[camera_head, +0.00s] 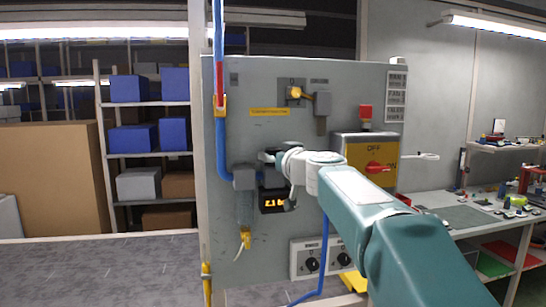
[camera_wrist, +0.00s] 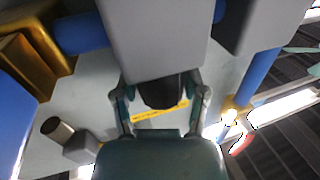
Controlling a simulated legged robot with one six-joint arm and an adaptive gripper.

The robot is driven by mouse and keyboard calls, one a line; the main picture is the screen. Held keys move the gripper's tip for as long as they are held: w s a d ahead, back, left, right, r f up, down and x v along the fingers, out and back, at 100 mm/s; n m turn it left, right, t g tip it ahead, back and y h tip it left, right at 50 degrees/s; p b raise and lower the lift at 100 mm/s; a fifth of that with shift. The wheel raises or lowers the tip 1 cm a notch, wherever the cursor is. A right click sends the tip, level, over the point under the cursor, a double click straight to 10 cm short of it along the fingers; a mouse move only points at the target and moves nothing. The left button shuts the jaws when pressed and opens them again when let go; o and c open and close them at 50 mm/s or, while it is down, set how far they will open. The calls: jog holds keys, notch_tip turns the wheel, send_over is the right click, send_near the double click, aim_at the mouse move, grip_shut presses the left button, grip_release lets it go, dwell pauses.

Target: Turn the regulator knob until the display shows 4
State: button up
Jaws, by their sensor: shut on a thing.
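The regulator stands on the grey panel left of the middle in the head view. Its small black display (camera_head: 273,202) has lit orange characters, too small to read surely; the first may be a 2 or a 1. My gripper (camera_head: 268,157) reaches the regulator from the right, just above the display. In the wrist view my gripper's two fingers (camera_wrist: 161,104) stand on both sides of the dark regulator knob (camera_wrist: 162,92) and are shut on it. The grey regulator body (camera_wrist: 165,40) is beyond the knob. The knob is mostly hidden in the head view.
The panel also bears a yellow box with a red OFF/ON switch (camera_head: 377,168), a red button (camera_head: 365,112), a yellow valve (camera_head: 295,93) and two black dials (camera_head: 312,264). A blue pipe (camera_head: 221,130) runs down its left edge. A cluttered workbench (camera_head: 470,218) stands at right.

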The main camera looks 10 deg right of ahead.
jog(key=shift+m+h, duration=0.3)
jog(key=shift+h, duration=0.2)
jog(key=shift+a+f+m+h, duration=0.1)
jog(key=shift+m+h, duration=0.8)
jog(key=shift+h, duration=0.5)
jog(key=shift+r+m+t+h, duration=0.25)
jog(key=shift+m+t+h, duration=0.15)
jog(key=shift+m+h, duration=0.6)
jog(key=shift+w+f+m+h, duration=0.1)
jog(key=shift+m+h, duration=0.2)
jog(key=shift+h, duration=0.7)
jog(key=m+h, duration=0.1)
jog(key=h, duration=0.1)
jog(key=m+g+h, duration=0.1)
jog(key=h, duration=0.1)
jog(key=shift+a+f+m+g, duration=0.1)
jog(key=shift+m+g, duration=0.2)
jog(key=shift+m, duration=0.1)
jog(key=m+g+h, duration=0.3)
jog(key=m+h, duration=0.1)
jog(key=h, duration=0.1)
jog(key=shift+m+g+h, duration=0.3)
jog(key=shift+g+h, duration=0.1)
jog(key=shift+h, duration=0.1)
